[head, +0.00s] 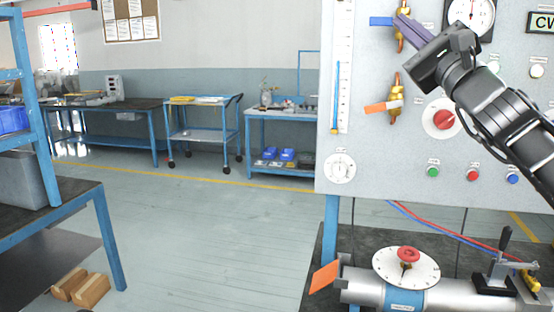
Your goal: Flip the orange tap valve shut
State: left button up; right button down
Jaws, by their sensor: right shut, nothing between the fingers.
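The orange tap valve is on the grey upright panel. Its orange lever (381,107) points left, nearly level, from a brass body (396,98) that stands upright. My right gripper (405,24) comes in from the right, above the orange valve, with its fingers shut and empty. Its fingertips overlap the brass body of the blue-levered valve (381,21) in the picture; I cannot tell whether they touch it. The gripper is apart from the orange lever. My left gripper is not in view.
The panel (375,170) also carries a red knob (443,119), a gauge (471,14), green, red and blue buttons and a blue-marked scale (336,97). Below are a dial with a red knob (408,255), a pipe and an orange flap (324,277). Open floor lies left.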

aim_at(373, 108)
jog(key=k+j, duration=0.15)
jog(key=j, duration=0.15)
jog(key=k+j, duration=0.1)
jog(key=j, duration=0.25)
jog(key=k+j, duration=0.15)
jog(key=j, duration=0.15)
jog(key=k+j, duration=0.1)
jog(key=j, duration=0.25)
